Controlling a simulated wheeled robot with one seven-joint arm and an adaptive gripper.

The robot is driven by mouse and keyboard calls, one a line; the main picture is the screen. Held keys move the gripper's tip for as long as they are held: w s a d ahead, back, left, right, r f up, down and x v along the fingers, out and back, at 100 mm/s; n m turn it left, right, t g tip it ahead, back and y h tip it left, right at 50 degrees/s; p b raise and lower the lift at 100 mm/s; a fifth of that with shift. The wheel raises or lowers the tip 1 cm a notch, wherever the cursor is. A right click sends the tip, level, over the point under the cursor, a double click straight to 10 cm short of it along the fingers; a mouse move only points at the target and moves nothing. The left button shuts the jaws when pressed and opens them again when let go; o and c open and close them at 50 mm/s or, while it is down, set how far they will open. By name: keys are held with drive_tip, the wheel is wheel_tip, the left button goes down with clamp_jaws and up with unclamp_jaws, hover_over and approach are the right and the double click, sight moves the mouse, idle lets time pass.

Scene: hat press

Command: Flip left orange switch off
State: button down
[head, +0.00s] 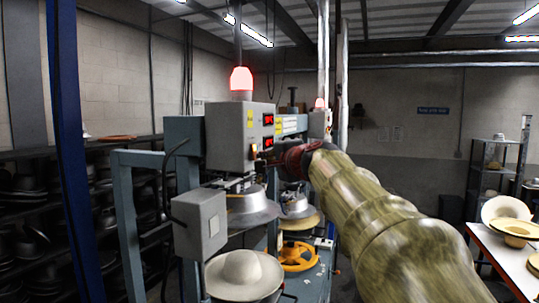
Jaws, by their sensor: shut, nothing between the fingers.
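A small orange switch (254,148) glows low on that side, near the box's front edge. Its exact position, on or off, is too small to tell. My gripper (264,158), dark and red, reaches in from the right and is shut and empty. Its tips are close beside the switch, slightly below and to the right. I cannot tell whether they touch it. The gripper hides the panel's lower right part.
A red lamp (241,82) is lit above the box. Below are metal hat moulds (250,209), a pale hat (243,272), a yellow handwheel (297,257) and a smaller grey box (200,222). A blue post (68,150) and hat shelves stand left; a white table (490,252) stands right.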

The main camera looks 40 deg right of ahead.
drive_tip(key=shift+w+f, duration=0.1)
idle(0.3)
drive_tip(key=b, duration=0.4)
drive_tip(key=shift+w+a+f+m+t, duration=0.15)
drive_tip(key=shift+w+m+t, duration=0.15)
drive_tip(key=shift+w+t, duration=0.1)
drive_tip(key=shift+s, duration=0.1)
